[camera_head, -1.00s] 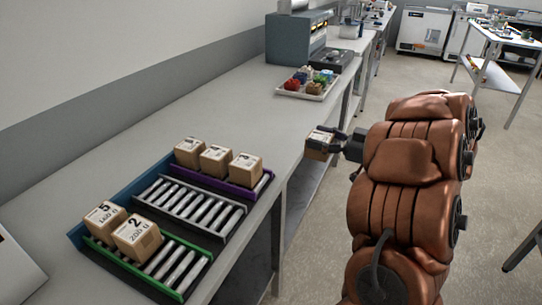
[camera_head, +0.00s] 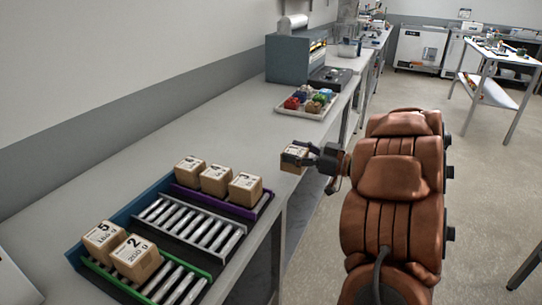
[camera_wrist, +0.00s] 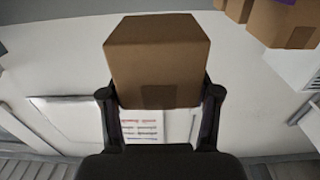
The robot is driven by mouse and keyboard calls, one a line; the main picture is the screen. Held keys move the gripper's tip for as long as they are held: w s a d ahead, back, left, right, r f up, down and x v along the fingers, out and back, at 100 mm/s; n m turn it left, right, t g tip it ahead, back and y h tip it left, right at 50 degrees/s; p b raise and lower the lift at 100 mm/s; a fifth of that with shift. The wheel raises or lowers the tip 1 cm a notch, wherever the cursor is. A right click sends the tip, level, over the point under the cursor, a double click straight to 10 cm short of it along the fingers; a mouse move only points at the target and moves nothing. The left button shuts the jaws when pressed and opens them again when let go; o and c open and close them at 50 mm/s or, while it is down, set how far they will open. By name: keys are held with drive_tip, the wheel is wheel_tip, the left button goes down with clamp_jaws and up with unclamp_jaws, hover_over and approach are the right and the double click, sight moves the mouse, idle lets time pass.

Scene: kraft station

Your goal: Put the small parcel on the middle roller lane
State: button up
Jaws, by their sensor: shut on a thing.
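My gripper (camera_head: 312,156) is shut on a small brown cardboard parcel (camera_head: 293,158) with a pale label on top. The parcel is at the front edge of the bench, to the right of the roller lanes. In the wrist view the parcel (camera_wrist: 157,60) sits between both fingers. The middle roller lane (camera_head: 190,221), with grey rails, is empty. The purple lane (camera_head: 262,205) behind it bears three boxes (camera_head: 215,179). The green lane (camera_head: 190,287) in front bears a box marked 2 (camera_head: 136,258) and a box marked 5 (camera_head: 104,238).
A white tray of colourful items (camera_head: 307,102) stands further back on the bench (camera_head: 235,135), before a blue-grey machine (camera_head: 296,58). Bare bench lies between that tray and the lanes. A side table (camera_head: 495,70) is at the far right.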

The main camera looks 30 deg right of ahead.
drive_tip(key=x, duration=0.7)
drive_tip(key=shift+w+d+f, duration=0.3)
drive_tip(key=shift+d, duration=0.05)
drive_tip(key=shift+w+a+f, duration=0.15)
drive_tip(key=shift+w+f, duration=0.35)
drive_tip(key=shift+f, duration=0.35)
drive_tip(key=shift+f+p, duration=0.55)
drive_tip(key=shift+f, duration=0.2)
drive_tip(key=shift+f, duration=0.2)
drive_tip(key=o, duration=1.4)
drive_tip(key=shift+f+b, duration=0.15)
drive_tip(key=shift+b, duration=0.25)
